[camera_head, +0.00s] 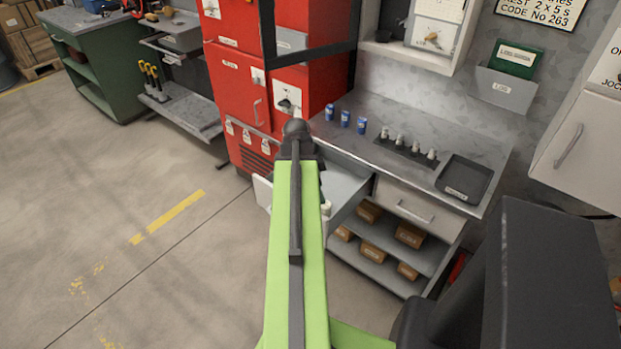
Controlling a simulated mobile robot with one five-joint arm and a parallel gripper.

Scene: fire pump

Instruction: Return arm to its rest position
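My arm shows as a long light-green link (297,250) with a dark strip along it. It stretches away from the bottom of the picture toward the workbench. Its far end is a dark rounded joint (297,135) in front of the red cabinet's lower part. My gripper's fingers cannot be made out beyond or below that joint, so I cannot see whether they hold anything. The arm overlaps an open drawer (345,185) under the counter; whether it touches the drawer cannot be told.
The grey workbench (400,110) carries blue cans (345,119), several small fittings and a black tray (464,179). Boxes sit on shelves below. A red cabinet (228,85) stands behind the arm, with a dark frame (310,57) across it. The floor (150,260) at left is clear.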

